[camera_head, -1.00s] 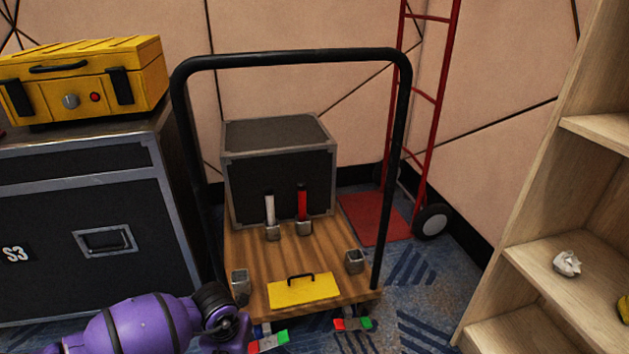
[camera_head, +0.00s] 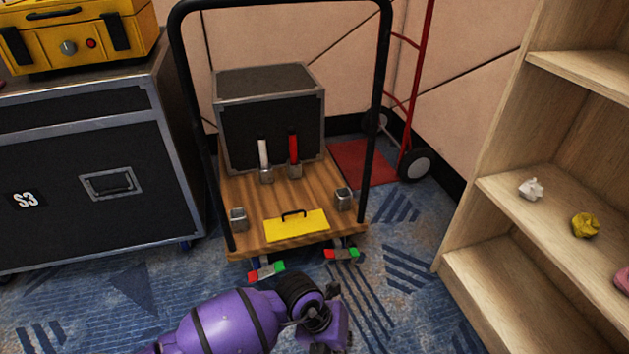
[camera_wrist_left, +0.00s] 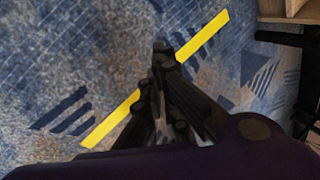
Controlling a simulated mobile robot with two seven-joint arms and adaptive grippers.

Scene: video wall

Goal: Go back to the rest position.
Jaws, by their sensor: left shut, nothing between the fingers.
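My left arm, purple with black bands, comes in at the bottom of the head view, in front of the flatbed trolley (camera_head: 240,200). My left gripper (camera_wrist_left: 164,52) shows in the left wrist view, with its dark fingers shut and nothing between them. It is over blue patterned carpet (camera_wrist_left: 60,60) crossed by a yellow stripe (camera_wrist_left: 205,37). In the head view the fingertips cannot be made out. My right gripper is in neither view.
The trolley bears a black case (camera_head: 268,115) and a yellow panel (camera_head: 297,226). A large flight case (camera_head: 85,190) with a yellow toolbox (camera_head: 85,40) stands left. A wooden shelf (camera_head: 505,190) with crumpled lumps stands right. Carpet (camera_head: 395,290) between trolley and shelf is free.

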